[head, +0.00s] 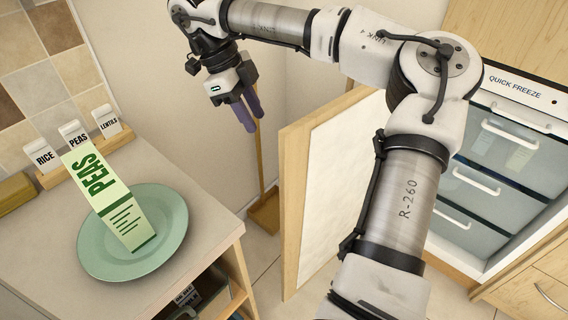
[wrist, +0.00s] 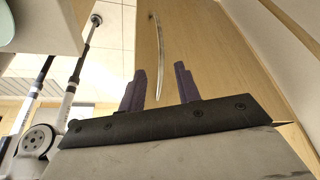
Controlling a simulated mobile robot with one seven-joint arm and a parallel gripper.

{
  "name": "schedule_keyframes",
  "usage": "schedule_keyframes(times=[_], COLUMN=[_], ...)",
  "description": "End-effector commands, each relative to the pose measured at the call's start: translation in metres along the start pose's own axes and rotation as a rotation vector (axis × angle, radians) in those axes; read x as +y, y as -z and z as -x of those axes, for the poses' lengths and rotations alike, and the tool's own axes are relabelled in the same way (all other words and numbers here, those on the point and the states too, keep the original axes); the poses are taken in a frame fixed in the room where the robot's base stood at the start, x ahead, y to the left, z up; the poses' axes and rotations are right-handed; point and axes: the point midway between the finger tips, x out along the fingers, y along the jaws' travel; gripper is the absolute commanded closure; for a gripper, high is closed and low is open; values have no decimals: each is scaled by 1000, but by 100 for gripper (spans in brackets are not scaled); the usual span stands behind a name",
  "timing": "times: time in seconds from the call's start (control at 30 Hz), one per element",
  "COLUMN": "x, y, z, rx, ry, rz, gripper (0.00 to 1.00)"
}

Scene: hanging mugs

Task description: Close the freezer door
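The freezer (head: 500,170) stands at the right in the head view, its drawers exposed. Its wooden door (head: 290,200) is swung wide open, with the pale inner panel (head: 335,165) facing right. My gripper (head: 246,118) hangs in the air left of the door, on its outer side, with purple fingers pointing down. In the wrist view the door's outer face (wrist: 205,50) fills much of the picture, with a long curved metal handle (wrist: 158,45). The gripper (wrist: 158,75) is open there. The handle lines up between the fingers; I cannot tell its distance.
A counter at the left (head: 60,250) bears a green plate (head: 175,215) with a peas packet (head: 110,195), and a rack of labelled packets (head: 110,140). A long-handled dustpan (head: 265,212) stands in the corner behind my gripper. My arm crosses in front of the freezer.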

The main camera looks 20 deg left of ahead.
Motion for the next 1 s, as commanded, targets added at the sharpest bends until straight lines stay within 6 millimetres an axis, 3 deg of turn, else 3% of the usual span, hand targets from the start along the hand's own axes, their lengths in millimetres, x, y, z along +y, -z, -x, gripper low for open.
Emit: schedule_keyframes(times=[0.27,0.7,1.0], x=[0,1,1], y=[0,-1,-2], z=[-27,-115,-139], rx=[-1,-3,-4], ry=[-4,-4,-2], rz=[1,2,2], gripper=[67,67,67])
